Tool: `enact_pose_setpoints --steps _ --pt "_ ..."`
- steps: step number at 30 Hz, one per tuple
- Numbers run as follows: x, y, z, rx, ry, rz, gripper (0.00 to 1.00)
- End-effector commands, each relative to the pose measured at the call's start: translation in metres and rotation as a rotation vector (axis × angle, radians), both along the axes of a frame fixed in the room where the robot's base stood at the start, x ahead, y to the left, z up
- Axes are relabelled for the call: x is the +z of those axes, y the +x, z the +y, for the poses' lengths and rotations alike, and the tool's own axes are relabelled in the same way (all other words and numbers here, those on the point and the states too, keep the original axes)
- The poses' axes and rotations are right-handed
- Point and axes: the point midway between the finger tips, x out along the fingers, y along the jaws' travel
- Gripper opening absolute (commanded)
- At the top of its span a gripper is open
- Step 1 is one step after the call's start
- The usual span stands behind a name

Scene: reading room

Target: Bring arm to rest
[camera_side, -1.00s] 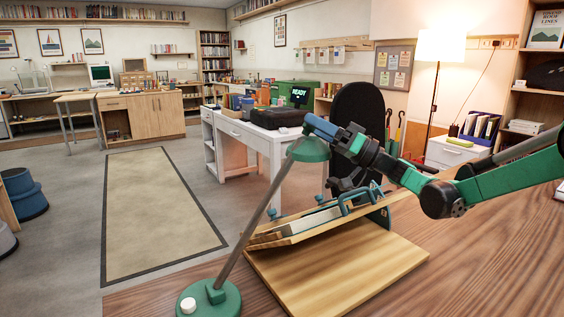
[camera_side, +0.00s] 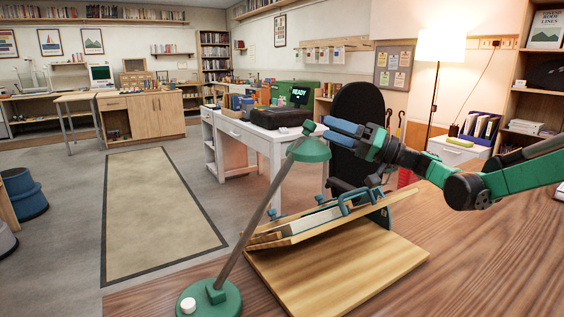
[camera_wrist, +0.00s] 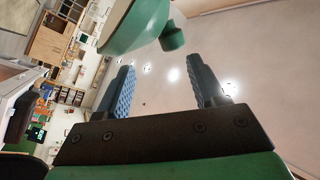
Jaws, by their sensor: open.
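My gripper (camera_side: 338,130) is raised above the sloped wooden book stand (camera_side: 383,208) on the brown table, with its blue fingers pointing left close behind the green lamp head. In the wrist view my gripper (camera_wrist: 160,90) has its two blue fingers spread apart with nothing between them. The green desk lamp (camera_side: 309,149) stands at the front left of the stand, and its head also shows in the wrist view (camera_wrist: 135,25) just beyond the fingers. I cannot tell the exact gap between lamp and fingers.
A flat object (camera_side: 312,221) lies on the stand, with a blue-handled piece (camera_side: 350,200) at its upper edge. A black chair (camera_side: 352,108) stands behind. The wooden tabletop (camera_side: 480,265) at the right is clear. A white desk (camera_side: 240,137) and a lit floor lamp (camera_side: 440,46) stand farther back.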

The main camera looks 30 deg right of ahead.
Motion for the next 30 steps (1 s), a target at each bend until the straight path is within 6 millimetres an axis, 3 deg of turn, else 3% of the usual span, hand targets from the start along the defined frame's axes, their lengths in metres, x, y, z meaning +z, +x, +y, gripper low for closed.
enact_pose_setpoints --steps 5,8,11,14,17,21,25,30 --pt "0.024 0.011 0.004 -0.03 0.076 0.361 0.62" --pt "0.031 0.0 0.014 -0.09 0.083 0.574 0.62" --pt "0.025 -0.021 0.026 -0.156 0.033 0.722 0.62" --pt "-0.004 -0.051 0.043 -0.189 -0.128 0.814 0.62" --pt "-0.053 -0.091 0.059 -0.203 -0.398 0.872 0.62" --pt "-0.11 -0.139 0.058 -0.237 -0.743 0.901 0.62" --pt "-0.137 -0.162 0.049 -0.272 -0.938 0.896 0.62" --pt "-0.148 -0.171 0.043 -0.291 -1.022 0.892 0.62"
